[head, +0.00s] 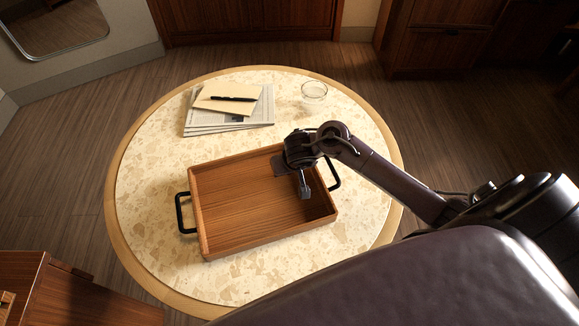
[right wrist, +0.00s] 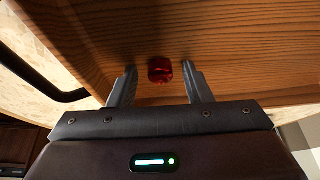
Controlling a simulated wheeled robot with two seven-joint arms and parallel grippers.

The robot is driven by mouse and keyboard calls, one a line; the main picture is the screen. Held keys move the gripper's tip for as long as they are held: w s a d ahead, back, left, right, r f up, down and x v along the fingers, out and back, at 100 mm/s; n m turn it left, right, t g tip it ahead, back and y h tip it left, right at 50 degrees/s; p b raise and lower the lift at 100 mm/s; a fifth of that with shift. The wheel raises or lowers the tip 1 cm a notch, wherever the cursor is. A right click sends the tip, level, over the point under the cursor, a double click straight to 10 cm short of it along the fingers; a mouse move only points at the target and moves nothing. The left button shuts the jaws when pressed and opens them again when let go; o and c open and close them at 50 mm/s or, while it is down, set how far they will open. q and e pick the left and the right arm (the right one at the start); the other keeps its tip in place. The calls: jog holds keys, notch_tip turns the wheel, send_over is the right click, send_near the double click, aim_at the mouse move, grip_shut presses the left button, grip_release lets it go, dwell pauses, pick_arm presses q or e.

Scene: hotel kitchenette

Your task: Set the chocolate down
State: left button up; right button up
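The chocolate, a small shiny red piece (right wrist: 160,70), shows in the right wrist view against the wooden floor of the tray, between and just beyond the fingertips. My right gripper (right wrist: 160,82) is open, with a gap between each finger and the chocolate. In the head view my right gripper (head: 305,190) points down inside the right part of the wooden tray (head: 235,205); the chocolate is not visible there. The tray has black handles at its left and right ends. My left gripper is in neither view.
The tray stands on a round stone-topped table (head: 150,190) with a wooden rim. Behind it lie newspapers (head: 200,128) with an envelope and a black pen (head: 232,99) on top. A clear glass (head: 314,91) stands at the back right. The tray's left half is empty.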

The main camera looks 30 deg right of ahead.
jog(key=shift+r, duration=0.1)
jog(key=p+v, duration=0.6)
jog(key=v, duration=0.6)
jog(key=shift+p, duration=0.35)
jog(key=shift+s+a, duration=0.1)
